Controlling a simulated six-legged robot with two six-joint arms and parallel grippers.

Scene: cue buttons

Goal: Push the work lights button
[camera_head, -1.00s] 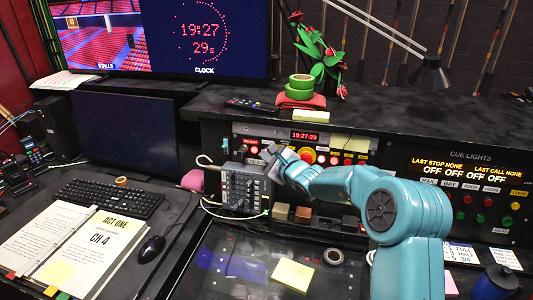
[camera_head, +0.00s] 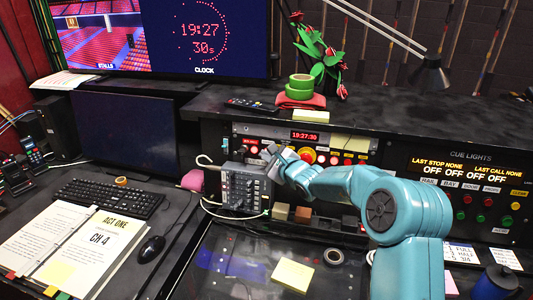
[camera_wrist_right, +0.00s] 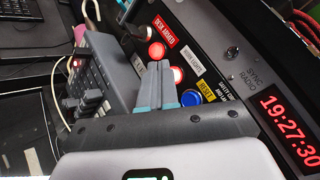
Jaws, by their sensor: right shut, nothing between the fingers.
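In the head view my right gripper (camera_head: 268,152) is at the console panel, hiding part of the button row. My left gripper is not in view.
Another lit button (camera_wrist_right: 157,50) with a red label and a blue button (camera_wrist_right: 190,98) flank it. A grey control box (camera_head: 243,190) with a cable stands just left of the gripper. A large red button (camera_head: 308,155) on yellow is right of it.

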